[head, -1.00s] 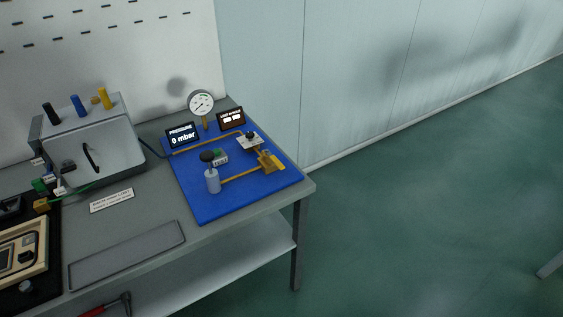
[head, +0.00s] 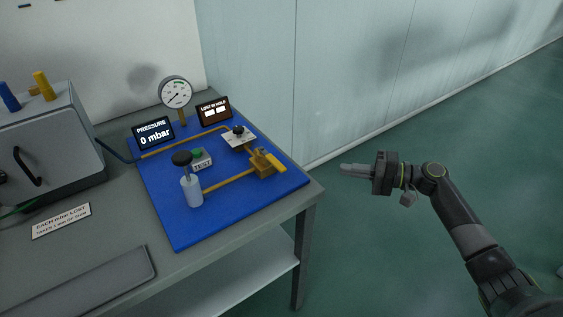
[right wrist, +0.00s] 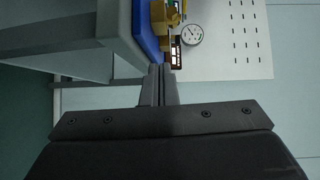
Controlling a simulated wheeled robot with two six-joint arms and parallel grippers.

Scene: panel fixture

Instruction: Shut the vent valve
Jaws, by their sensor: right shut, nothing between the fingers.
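On the blue panel (head: 180,228) sits a brass valve body (head: 260,164) with a yellow lever (head: 276,163) that slants down to the right. I cannot read which of these is marked as the vent. My right gripper (head: 343,169) is shut and empty, in the air to the right of the panel, pointing left toward it and apart from it. In the right wrist view its fingers (right wrist: 158,78) lie together, with brass parts (right wrist: 160,28) beyond. My left gripper is not in view.
The panel also holds a pressure display (head: 153,134) reading 0 mbar, a round gauge (head: 175,93), a second display (head: 214,111), a green TEST button (head: 197,154) and a pump (head: 193,191) with a black handle. A grey box (head: 50,140) stands left.

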